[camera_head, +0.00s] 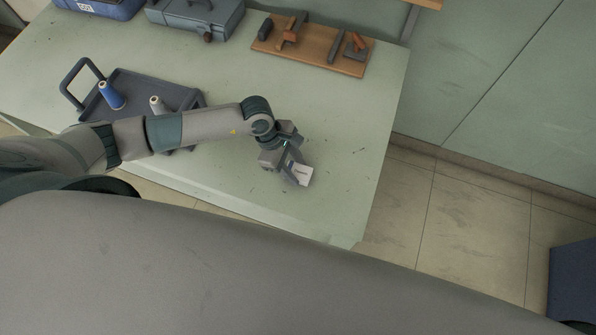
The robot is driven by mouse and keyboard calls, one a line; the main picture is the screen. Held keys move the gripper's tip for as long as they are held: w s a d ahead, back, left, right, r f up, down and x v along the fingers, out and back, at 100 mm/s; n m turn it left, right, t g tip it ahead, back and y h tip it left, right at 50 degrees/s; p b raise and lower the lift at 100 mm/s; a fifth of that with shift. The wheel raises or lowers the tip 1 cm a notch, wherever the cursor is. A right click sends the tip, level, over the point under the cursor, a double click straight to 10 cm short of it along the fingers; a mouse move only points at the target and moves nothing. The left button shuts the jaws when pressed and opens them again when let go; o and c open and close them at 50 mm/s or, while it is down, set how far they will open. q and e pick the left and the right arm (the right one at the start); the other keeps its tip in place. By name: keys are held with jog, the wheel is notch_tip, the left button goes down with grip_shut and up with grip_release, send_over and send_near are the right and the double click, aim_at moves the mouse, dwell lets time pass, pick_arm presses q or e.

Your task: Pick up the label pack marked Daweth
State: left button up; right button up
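A small white pack (303,174) with a faint dark marking is at the fingertips of my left gripper (296,170). The marking is too small to read, so I cannot tell whether it says Daweth. My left gripper points down and to the right over the right part of the pale green table (340,120). It appears shut on the white pack, with the fingers partly covering it. I cannot tell whether the pack touches the table. My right gripper is not in view.
A dark tray (190,97) with a blue spool (111,95) and a grey spool (158,105) lies behind my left arm. A wooden board (318,53) with blocks, a grey case (195,15) and a blue case (98,8) stand at the back. The table's right side is mostly clear.

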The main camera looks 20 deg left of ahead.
aim_at(302, 172)
pick_arm(q)
jog(key=c, duration=0.4)
jog(key=shift+o, duration=0.2)
jog(key=shift+r, duration=0.15)
jog(key=shift+r+b, duration=0.55)
notch_tip(302, 172, up, 2)
jog(key=shift+r+b, duration=0.15)
jog(key=shift+b, duration=0.55)
jog(key=s+d+r+b, duration=0.4)
jog(key=s+r, duration=0.3)
jog(key=s, duration=0.4)
jog(key=shift+d+r, duration=0.15)
jog(key=shift+w, duration=0.2)
